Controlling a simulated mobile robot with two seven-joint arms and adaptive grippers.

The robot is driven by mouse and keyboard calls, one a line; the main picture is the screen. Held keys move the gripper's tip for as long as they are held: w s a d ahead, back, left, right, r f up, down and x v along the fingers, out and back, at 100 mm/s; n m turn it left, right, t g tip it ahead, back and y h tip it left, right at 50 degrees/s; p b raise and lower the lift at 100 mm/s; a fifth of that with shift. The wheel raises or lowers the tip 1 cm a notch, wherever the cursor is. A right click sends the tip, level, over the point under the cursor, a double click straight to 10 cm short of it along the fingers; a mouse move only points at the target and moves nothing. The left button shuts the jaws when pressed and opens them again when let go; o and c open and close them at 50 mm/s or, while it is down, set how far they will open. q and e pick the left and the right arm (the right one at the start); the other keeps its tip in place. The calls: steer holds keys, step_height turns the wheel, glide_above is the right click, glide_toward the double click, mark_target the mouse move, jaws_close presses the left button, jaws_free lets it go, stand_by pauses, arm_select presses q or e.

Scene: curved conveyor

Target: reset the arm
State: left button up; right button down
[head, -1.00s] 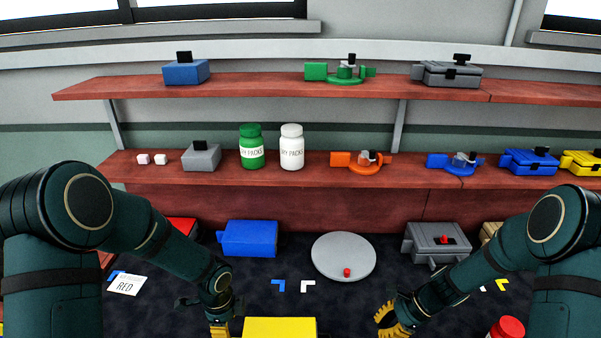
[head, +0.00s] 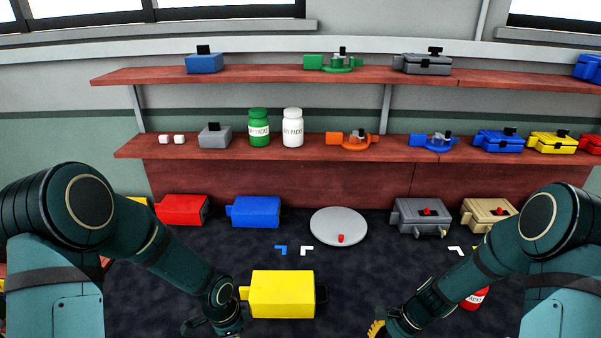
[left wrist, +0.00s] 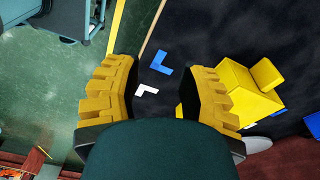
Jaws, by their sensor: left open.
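My left gripper (left wrist: 157,92) is open and empty in the left wrist view, with dark surface and corner marks showing beyond its yellow fingers. In the head view its wrist is low at the left of centre and its fingers are cut off by the bottom edge. My right gripper (head: 377,329) is at the bottom edge right of centre. Only a bit of its yellow finger shows, so its opening is hidden. Both arms are bent inward and downward from the sides.
A yellow box (head: 282,293) lies between my grippers, beside the left one. Behind it are a blue box (head: 254,212), a red box (head: 181,210), a round grey plate (head: 338,222) and a grey box (head: 420,213). A red bottle (head: 474,300) is partly behind my right arm.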

arm_select(q)
steer(key=s+d+f+n+t+h, duration=0.1)
steer(key=s+n, duration=0.3)
steer(key=n, duration=0.4)
steer(key=s+d+f+n+t+h, duration=0.1)
steer(key=s+d+f+n, duration=0.3)
steer(key=n, duration=0.4)
steer(key=shift+s+f+n, duration=0.35)
steer(key=shift+s+n, duration=0.05)
steer(key=shift+s, duration=0.05)
arm_select(e)
steer(key=s+a+f+n+t+h, duration=0.2)
steer(key=s+a+f+n, duration=0.2)
steer(key=s+a+n, duration=0.4)
steer(key=n, duration=0.5)
steer(key=shift+a+f+h, duration=0.15)
steer(key=shift+a+h, duration=0.15)
steer(key=shift+a, duration=0.1)
